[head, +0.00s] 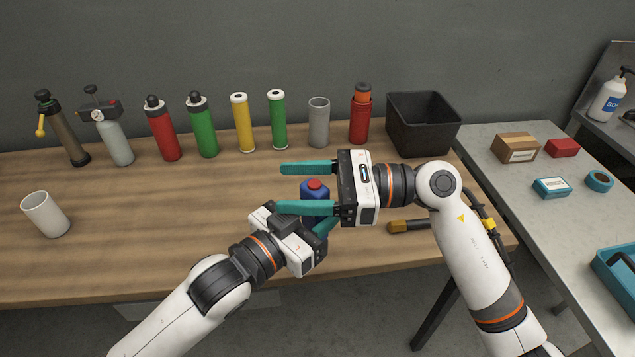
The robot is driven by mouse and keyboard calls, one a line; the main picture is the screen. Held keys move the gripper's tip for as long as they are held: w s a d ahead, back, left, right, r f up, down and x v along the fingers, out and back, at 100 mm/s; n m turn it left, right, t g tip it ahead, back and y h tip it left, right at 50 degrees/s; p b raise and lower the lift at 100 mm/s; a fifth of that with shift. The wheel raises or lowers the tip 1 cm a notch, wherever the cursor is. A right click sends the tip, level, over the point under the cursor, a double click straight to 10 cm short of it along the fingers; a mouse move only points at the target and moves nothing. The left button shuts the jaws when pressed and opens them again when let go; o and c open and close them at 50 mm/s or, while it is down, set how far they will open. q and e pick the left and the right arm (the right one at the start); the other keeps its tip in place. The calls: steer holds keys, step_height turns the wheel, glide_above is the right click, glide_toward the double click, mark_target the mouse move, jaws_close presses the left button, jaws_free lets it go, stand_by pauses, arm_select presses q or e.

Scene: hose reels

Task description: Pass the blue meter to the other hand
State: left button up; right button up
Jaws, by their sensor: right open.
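The blue meter (312,192), a small blue body with a red top, is near the middle of the head view, over the wooden table. My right gripper (281,187) comes from the right with its teal fingers spread, one beyond the meter and one on its near side. A gap shows between the far finger and the meter; whether the near finger touches it I cannot tell. My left gripper (321,226) reaches up from below and is shut on the lower part of the meter. One left finger and much of the meter's body are hidden.
Several bottles and cylinders line the back of the wooden table (150,260), with a black bin (421,125) at their right. A white cup (46,214) stands far left. A tool with an orange handle (404,227) lies right of the grippers. The table's left middle is clear.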

steer(key=shift+c, duration=0.4)
steer(key=c, duration=0.9)
arm_select(q)
steer(key=o, duration=1.1)
